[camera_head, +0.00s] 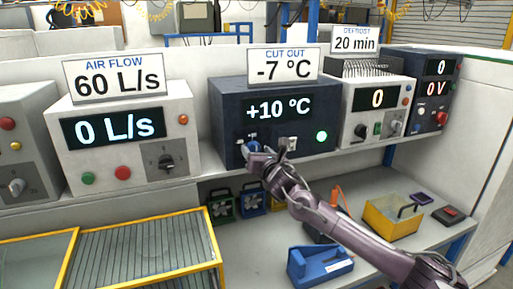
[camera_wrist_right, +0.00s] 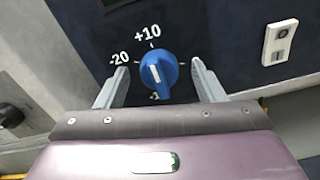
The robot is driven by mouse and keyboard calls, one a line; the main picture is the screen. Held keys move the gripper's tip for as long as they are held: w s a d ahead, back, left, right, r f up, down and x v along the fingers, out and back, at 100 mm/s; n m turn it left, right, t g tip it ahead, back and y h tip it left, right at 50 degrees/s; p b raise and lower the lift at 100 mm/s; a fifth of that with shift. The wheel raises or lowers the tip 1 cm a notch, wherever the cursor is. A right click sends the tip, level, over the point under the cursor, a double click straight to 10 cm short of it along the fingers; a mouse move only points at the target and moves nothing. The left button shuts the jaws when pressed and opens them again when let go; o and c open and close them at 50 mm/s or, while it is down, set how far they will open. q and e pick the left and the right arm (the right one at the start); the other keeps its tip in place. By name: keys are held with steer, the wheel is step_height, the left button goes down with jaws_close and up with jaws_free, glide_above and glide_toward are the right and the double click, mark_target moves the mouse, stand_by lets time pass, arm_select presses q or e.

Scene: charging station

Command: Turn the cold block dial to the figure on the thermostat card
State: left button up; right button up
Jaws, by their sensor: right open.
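The dark blue cold block (camera_head: 228,112) stands on the shelf in the head view, its display (camera_head: 277,108) reading +10 °C. The card (camera_head: 283,65) on top reads "CUT OUT -7 °C". In the wrist view the blue dial (camera_wrist_right: 166,80) has a white pointer line and is ringed by marks reading -20 and +10; a lower mark is partly hidden. My right gripper (camera_head: 256,150) is at the block's lower front, covering part of the dial. In the wrist view its open fingers (camera_wrist_right: 158,67) stand either side of the dial, with gaps visible. My left gripper is not in view.
A white switch plate (camera_wrist_right: 280,42) is right of the dial. The air flow unit (camera_head: 125,135) stands left of the block, and the defrost unit (camera_head: 377,105) stands close on its right. Below are a yellow-framed rack (camera_head: 150,250), a blue box (camera_head: 320,266) and a yellow bin (camera_head: 391,218).

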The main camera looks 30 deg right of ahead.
steer(key=shift+w, duration=0.45)
steer(key=shift+c, duration=0.2)
steer(key=c, duration=0.9)
steer(key=shift+c, duration=0.2)
steer(key=shift+f+m, duration=0.1)
steer(key=shift+m, duration=0.2)
